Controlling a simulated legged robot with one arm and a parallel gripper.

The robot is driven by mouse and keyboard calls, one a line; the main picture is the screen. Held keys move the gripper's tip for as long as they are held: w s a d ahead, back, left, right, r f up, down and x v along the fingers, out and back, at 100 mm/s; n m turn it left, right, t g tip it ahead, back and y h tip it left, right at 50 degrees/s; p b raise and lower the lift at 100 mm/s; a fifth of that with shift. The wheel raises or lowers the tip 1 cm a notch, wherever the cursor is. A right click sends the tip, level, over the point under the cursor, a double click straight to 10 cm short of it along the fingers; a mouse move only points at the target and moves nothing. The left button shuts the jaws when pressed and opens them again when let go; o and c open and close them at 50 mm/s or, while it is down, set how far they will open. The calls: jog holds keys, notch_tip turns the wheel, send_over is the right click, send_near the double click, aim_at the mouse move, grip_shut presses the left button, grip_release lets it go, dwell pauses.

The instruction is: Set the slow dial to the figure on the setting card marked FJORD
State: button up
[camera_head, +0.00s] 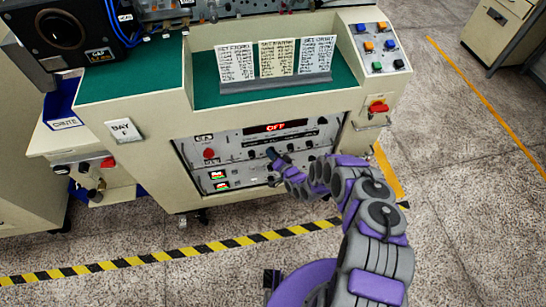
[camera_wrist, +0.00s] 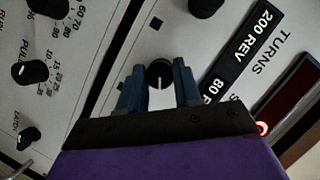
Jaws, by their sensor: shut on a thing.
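My gripper (camera_head: 271,155) reaches the machine's front panel; in the wrist view its two blue fingers (camera_wrist: 160,88) are shut on a small round black knob (camera_wrist: 160,73) with a white pointer line. The knob's label is not readable, so I cannot tell whether it is the slow dial. Three setting cards stand side by side in a grey holder on the green shelf. The left card (camera_head: 236,63) appears headed SET FJORD; its figures are too small to read. The middle card (camera_head: 277,58) and right card (camera_head: 317,55) also carry small unreadable lines.
A red display reading OFF (camera_head: 275,127) is above my gripper. In the wrist view, a numbered dial (camera_wrist: 30,72) and a LATCH knob (camera_wrist: 28,138) are at left, and another black knob (camera_wrist: 205,6) is above. A red switch (camera_head: 378,107) is at right.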

jog(key=shift+d+f+m+y+b, duration=0.2)
jog(key=shift+m+y+b, duration=0.3)
jog(key=shift+m+b, duration=0.45)
jog(key=shift+m, duration=0.25)
jog(key=o, duration=0.8)
jog(key=shift+o, duration=1.2)
jog(key=shift+r, duration=0.1)
jog(key=p+v, duration=0.3)
jog(key=v, duration=1.4)
jog(key=shift+s+d+f, duration=0.15)
jog(key=shift+f, duration=0.15)
